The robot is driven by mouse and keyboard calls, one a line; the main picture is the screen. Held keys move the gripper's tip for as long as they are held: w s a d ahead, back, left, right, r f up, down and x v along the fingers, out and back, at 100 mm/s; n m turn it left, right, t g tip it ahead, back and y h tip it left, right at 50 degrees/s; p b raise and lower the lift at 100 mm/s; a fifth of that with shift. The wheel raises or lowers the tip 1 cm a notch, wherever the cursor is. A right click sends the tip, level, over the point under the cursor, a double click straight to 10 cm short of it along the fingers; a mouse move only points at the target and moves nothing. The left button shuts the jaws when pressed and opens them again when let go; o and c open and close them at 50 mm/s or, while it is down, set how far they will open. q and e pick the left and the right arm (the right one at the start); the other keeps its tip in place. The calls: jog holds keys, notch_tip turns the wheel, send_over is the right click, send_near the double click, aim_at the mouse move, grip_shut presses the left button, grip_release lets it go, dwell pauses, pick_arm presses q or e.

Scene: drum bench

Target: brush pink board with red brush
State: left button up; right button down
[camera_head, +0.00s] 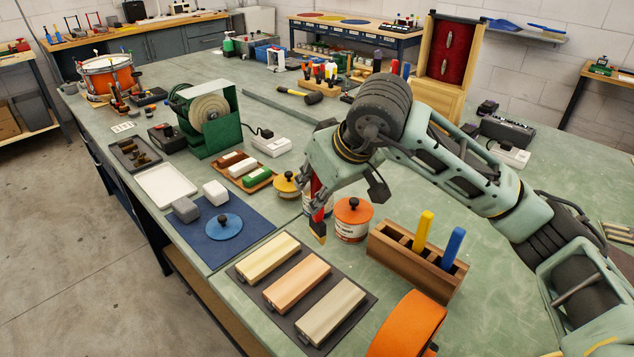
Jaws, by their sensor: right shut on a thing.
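My right gripper (316,188), at the end of the arm from the right, is shut on the red brush (317,214). The brush hangs nearly upright, its bristle tip pointing down, beyond the boards and apart from them in the picture. The pink board (297,284) looks peach-pink and lies in the middle of three boards on a dark mat (240,276). A pale yellow board (268,257) lies on its far-left side and a beige board (330,311) on its near-right side. My left gripper is not in view.
A wooden holder (402,262) with yellow and blue brushes stands right of the boards. An orange-lidded tin (353,217) stands behind them, close to the held brush. A blue mat (205,252) with a blue lid (223,227) lies left. An orange ring (408,325) is at the front.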

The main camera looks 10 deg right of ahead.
aim_at(320, 217)
jog(key=shift+f, duration=0.2)
jog(key=shift+f+b, duration=2.05)
jog(key=shift+f, duration=0.05)
jog(key=shift+f+b, duration=0.7)
jog(key=shift+f, duration=0.1)
jog(key=shift+f+b, duration=0.6)
jog(key=shift+b, duration=0.1)
jog(key=shift+f+b, duration=0.4)
jog(key=shift+b, duration=0.15)
dwell(0.6)
jog(key=shift+a, duration=0.1)
jog(key=shift+s+a+b, duration=0.25)
jog(key=shift+s+a, duration=0.15)
jog(key=shift+a, duration=0.25)
jog(key=shift+s+a+b, duration=0.25)
jog(key=shift+s+a, duration=0.15)
jog(key=shift+a, duration=0.2)
